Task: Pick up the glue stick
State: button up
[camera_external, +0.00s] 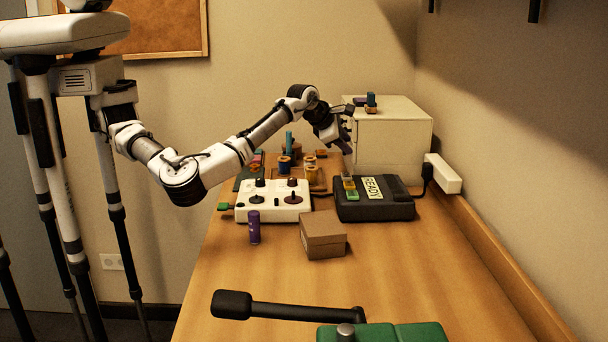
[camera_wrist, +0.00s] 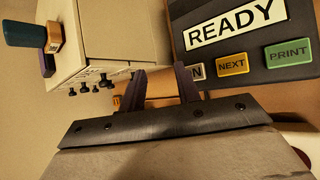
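A purple cylinder that looks like the glue stick (camera_external: 254,227) stands upright on the table, in front of the white control box, in the external view. It does not show in the wrist view. My gripper (camera_external: 347,127) is raised beside the pale cabinet, behind and well to the right of the purple cylinder. In the wrist view my gripper (camera_wrist: 160,76) has its two dark fingers apart, with no held object visible between them.
A white control box (camera_external: 270,214) and a black READY device (camera_external: 385,211) stand behind a cardboard box (camera_external: 322,247). Spools stand farther back. The pale cabinet (camera_external: 405,140) carries small items. A green tool with a black handle (camera_external: 290,310) lies in front. The right foreground is clear.

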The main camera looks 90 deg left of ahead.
jog(key=o, duration=0.4)
jog(key=shift+c, duration=0.2)
jog(key=m+t+y+b, duration=0.2)
jog(key=m+y+b, duration=0.5)
jog(key=m, duration=1.8)
send_near(250, 219)
jog(key=w+a, duration=0.1)
jog(key=w+a+h, duration=0.1)
jog(key=a, duration=0.1)
jog(key=w+a+f+h, duration=0.1)
jog(key=a, duration=0.1)
jog(key=shift+w+b, duration=0.25)
jog(key=shift+b, duration=0.05)
jog(key=p+x, duration=0.2)
jog(key=x, duration=0.2)
jog(key=shift+w+a, duration=0.15)
jog(key=shift+a, duration=0.2)
jog(key=shift+w+a+f+h, duration=0.2)
jog(key=shift+w+f+h, duration=0.05)
jog(key=shift+h, duration=0.05)
